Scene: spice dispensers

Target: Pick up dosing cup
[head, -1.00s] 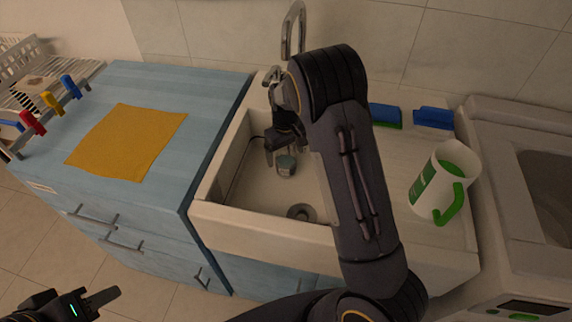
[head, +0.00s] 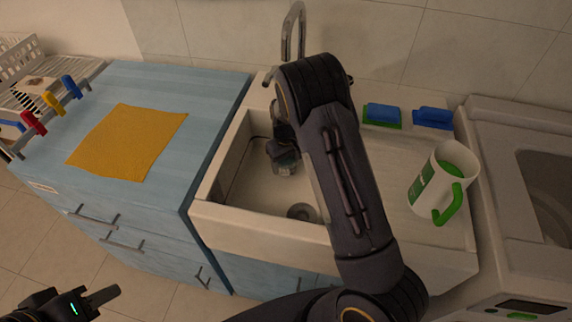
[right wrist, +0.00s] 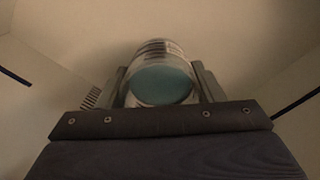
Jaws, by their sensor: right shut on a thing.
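The dosing cup (right wrist: 162,78) is a small clear cup with a blue-green face and dark markings on its side. In the right wrist view it sits between the two fingers of my right gripper (right wrist: 161,88), which is shut on it. In the head view the cup (head: 286,170) is low inside the white sink (head: 255,212), partly hidden by my right gripper (head: 283,158). I cannot tell whether it still touches the sink floor. My left gripper (head: 95,303) is at the bottom left, away from the sink; only part of it shows.
The sink walls surround my right gripper, and the faucet (head: 292,35) rises behind it. A white and green jug (head: 428,188) and blue-green sponges (head: 382,115) stand to the right. A yellow cloth (head: 127,142) lies on the blue cabinet (head: 200,85).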

